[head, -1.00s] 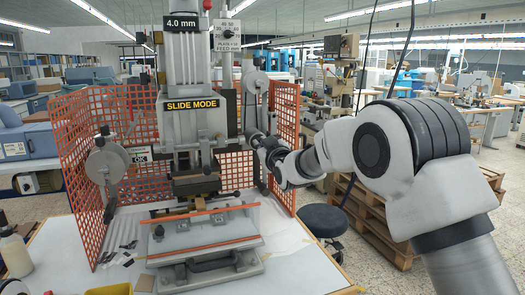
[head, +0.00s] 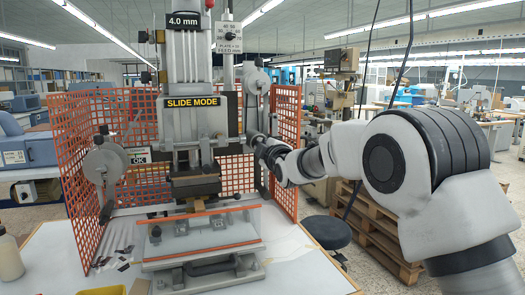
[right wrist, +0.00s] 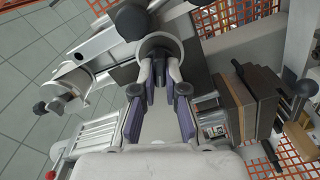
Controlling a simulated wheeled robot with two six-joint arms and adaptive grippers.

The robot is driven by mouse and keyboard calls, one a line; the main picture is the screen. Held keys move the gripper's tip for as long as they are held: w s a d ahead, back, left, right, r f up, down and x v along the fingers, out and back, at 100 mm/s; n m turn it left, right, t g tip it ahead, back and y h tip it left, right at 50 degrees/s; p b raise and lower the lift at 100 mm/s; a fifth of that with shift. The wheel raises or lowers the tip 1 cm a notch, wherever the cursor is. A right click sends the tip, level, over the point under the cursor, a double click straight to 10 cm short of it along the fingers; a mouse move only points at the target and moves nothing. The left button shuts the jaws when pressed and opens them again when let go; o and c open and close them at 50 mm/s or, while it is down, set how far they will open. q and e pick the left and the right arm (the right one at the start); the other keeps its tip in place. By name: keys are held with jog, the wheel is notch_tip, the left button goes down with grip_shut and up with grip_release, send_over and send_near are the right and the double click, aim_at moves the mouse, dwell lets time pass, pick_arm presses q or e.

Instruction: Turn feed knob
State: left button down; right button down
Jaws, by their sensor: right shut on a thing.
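The stamping press (head: 191,128) stands on the white table with a yellow "SLIDE MODE" sign and a "4.0 mm" display (head: 184,20). My right gripper (head: 258,143) reaches the press's right side in the head view. In the right wrist view its fingers (right wrist: 161,72) are shut on a small dark part, which I take to be the feed knob, in front of a round grey housing (right wrist: 158,42). The fingers hide most of that part, so its turn angle cannot be seen. My left gripper is not in view.
Orange mesh guards (head: 88,165) flank the press on both sides. A flat bed with orange strips (head: 205,242) sits at its front. A pale bottle (head: 9,256) stands at the table's left. A stool (head: 327,231) and pallets (head: 380,238) stand to the right.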

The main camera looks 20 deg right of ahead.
jog(key=shift+n, duration=0.3)
jog(key=c, duration=1.2)
grip_release()
jog(key=s, duration=1.2)
jog(key=shift+d, duration=0.2)
